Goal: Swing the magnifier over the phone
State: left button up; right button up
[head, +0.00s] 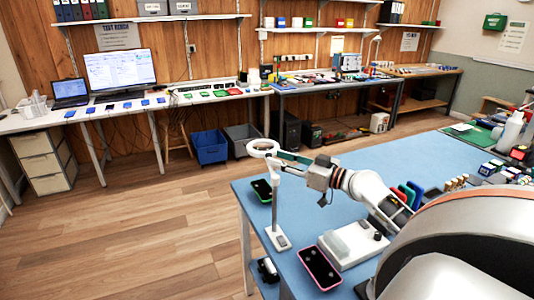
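The magnifier is a pale ring (264,147) at the top of a thin white post that rises from a small base (278,237) on the blue-topped table. A dark phone with a green edge (261,190) lies left of the post, below the ring in the picture. A second phone, dark with a pink edge (319,269), lies near the front edge. My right gripper (290,162) reaches in from the right, with its fingertips close to the ring and post top. Contact and finger opening are unclear. My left gripper is out of view.
A white device (350,243) stands right of the magnifier base. Colored upright pieces (407,193) and several small items crowd the table's right side. The blue tabletop (400,152) is bare behind my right arm. A computer bench (90,112) lines the far wall.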

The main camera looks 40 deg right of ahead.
aim_at(269, 154)
jog(key=shift+p+x, duration=0.5)
jog(key=shift+x, duration=1.75)
grip_shut()
